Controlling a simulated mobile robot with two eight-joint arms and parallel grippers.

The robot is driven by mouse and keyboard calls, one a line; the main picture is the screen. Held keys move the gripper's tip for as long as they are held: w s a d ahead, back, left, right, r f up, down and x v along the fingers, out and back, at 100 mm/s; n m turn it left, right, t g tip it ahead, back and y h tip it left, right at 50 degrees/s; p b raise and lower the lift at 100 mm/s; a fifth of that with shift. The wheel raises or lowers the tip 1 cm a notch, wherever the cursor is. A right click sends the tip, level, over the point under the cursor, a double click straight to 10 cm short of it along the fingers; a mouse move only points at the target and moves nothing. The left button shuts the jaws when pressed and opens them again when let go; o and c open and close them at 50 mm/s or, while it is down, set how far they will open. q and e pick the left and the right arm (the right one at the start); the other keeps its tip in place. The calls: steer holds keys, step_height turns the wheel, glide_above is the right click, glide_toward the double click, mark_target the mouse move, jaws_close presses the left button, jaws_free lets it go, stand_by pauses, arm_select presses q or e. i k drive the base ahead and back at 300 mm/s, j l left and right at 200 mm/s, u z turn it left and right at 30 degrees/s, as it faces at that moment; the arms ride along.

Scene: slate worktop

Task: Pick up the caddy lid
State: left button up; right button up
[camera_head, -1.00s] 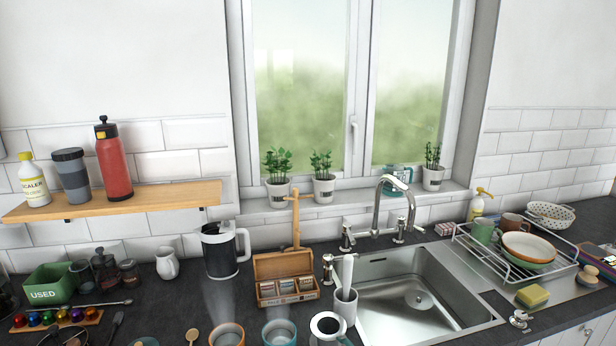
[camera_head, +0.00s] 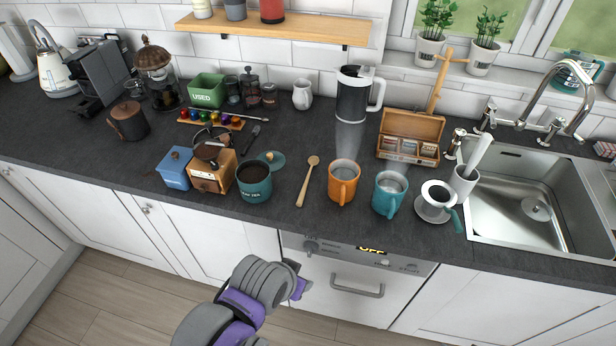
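A round teal lid (camera_head: 271,160) with a small dark knob lies on the dark worktop, just behind and right of an open teal caddy (camera_head: 254,184). The caddy's label ends in "TEA" and it holds dark contents. The caddy's rim stands close in front of the lid. One of my arms, grey and purple, shows at the bottom, in front of the cabinets and well below the worktop. No gripper fingers can be made out on it. My other arm is out of view. Nothing touches the lid.
A wooden grinder (camera_head: 210,171) and blue box (camera_head: 175,168) stand left of the caddy. A wooden spoon (camera_head: 308,180), orange mug (camera_head: 343,182) and teal mug (camera_head: 389,193) are to the right. A dark spoon (camera_head: 251,136) lies behind. The worktop's front edge is close to the caddy.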

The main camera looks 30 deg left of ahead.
mark_target(276, 160)
steer(key=u, duration=1.45)
